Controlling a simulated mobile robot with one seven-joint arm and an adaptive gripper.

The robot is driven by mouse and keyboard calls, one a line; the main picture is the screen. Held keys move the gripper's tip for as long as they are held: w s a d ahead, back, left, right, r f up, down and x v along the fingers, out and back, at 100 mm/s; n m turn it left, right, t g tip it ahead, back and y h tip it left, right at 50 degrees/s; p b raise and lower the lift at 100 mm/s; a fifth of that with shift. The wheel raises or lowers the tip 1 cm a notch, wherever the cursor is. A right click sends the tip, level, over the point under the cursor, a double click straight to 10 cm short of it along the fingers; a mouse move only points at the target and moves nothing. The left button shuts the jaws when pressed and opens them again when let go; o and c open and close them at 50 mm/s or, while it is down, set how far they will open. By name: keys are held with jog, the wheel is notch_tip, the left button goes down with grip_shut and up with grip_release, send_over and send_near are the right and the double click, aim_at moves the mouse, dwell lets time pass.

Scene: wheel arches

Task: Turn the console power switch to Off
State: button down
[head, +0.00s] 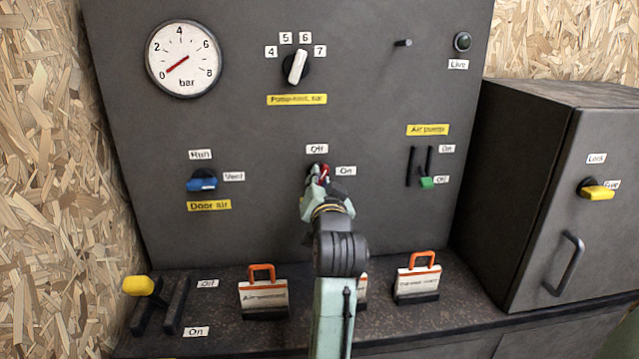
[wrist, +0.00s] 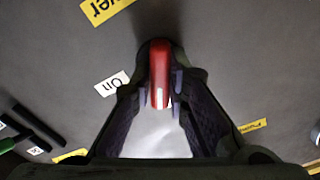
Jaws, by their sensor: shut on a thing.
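The console power switch is a small red handle (head: 322,172) on the dark panel. An Off label (head: 317,149) is above it and an On label (head: 346,170) is to its right. My gripper (head: 320,180) reaches up to it from below and hides most of it in the head view. In the wrist view the red handle (wrist: 159,75) stands between my two fingers (wrist: 160,95), which are shut on it. An On label (wrist: 112,84) is to its left there. I cannot tell exactly which mark the handle points to.
Blue door air knob (head: 202,183) is left of my arm; green air pump slider (head: 426,182) is right. White pump-limit knob (head: 296,66) is above. Orange-handled tags (head: 264,296) (head: 418,280) and a yellow-ended lever (head: 139,286) stand on the ledge. A grey cabinet (head: 530,150) projects at right.

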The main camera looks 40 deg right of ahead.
jog(key=n, duration=0.5)
jog(key=shift+n+b, duration=0.3)
jog(key=shift+b, duration=0.1)
dwell(0.3)
jog(key=c, duration=1.6)
grip_release()
jog(key=shift+o, duration=0.2)
jog(key=v, duration=1.2)
jog(key=shift+f, duration=0.1)
